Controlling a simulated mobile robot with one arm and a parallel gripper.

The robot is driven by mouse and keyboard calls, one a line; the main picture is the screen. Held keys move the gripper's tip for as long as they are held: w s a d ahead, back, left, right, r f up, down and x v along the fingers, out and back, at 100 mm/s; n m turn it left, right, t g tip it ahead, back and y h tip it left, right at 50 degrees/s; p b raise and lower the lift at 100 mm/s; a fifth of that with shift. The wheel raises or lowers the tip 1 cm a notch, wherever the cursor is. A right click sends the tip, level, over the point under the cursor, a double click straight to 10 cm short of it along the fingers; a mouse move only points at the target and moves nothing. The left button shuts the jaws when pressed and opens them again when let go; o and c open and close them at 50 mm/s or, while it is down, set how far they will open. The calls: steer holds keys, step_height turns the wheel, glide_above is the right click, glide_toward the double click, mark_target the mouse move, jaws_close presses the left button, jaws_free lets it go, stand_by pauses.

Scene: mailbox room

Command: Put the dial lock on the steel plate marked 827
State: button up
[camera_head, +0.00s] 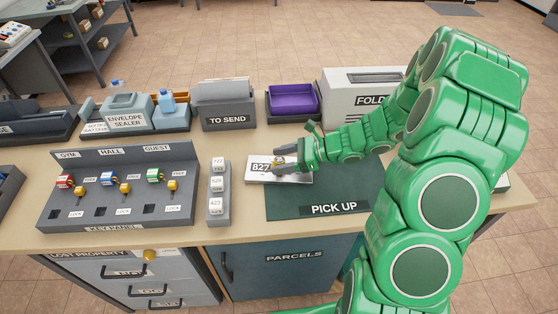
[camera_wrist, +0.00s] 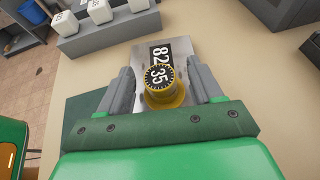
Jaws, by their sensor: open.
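The steel plate marked 827 (camera_head: 260,178) lies on the table, partly over the green pick-up mat. The brass dial lock (camera_wrist: 163,96) with a black numbered dial stands on this plate (camera_wrist: 133,60), beside its label, whose last digit is covered in the wrist view. The lock shows only as a small yellow patch (camera_head: 277,161) in the head view. My gripper (camera_head: 287,158) is low over the plate. In the wrist view my gripper (camera_wrist: 161,76) is open, one finger on each side of the lock, with visible gaps.
The key panel (camera_head: 118,200) is farther left. The purple tray (camera_head: 292,98) and the TO SEND box (camera_head: 226,105) stand behind. The PICK UP mat (camera_head: 300,207) is clear in front.

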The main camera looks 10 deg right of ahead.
steer(key=v, duration=1.1)
steer(key=shift+a, duration=0.1)
steer(key=s+a+r+n+g+h, duration=0.3)
steer(key=s+a+r+n, duration=0.15)
steer(key=s, duration=0.25)
steer(key=s+a+r+n+g+h, duration=0.2)
steer(key=s+a+r+n, duration=0.15)
steer(key=s+n, duration=0.35)
steer(key=s+d+r+n+h, duration=0.3)
steer(key=s+n+h, duration=0.1)
steer(key=s, duration=0.5)
steer(key=s+d+r+n+t+h, duration=0.1)
steer(key=s+d+r+n+h, duration=0.2)
steer(key=s, duration=0.5)
steer(key=shift+s+d+r+n+h, duration=0.2)
steer(key=shift+s+r+n+h, duration=0.2)
steer(key=shift+n+h, duration=0.3)
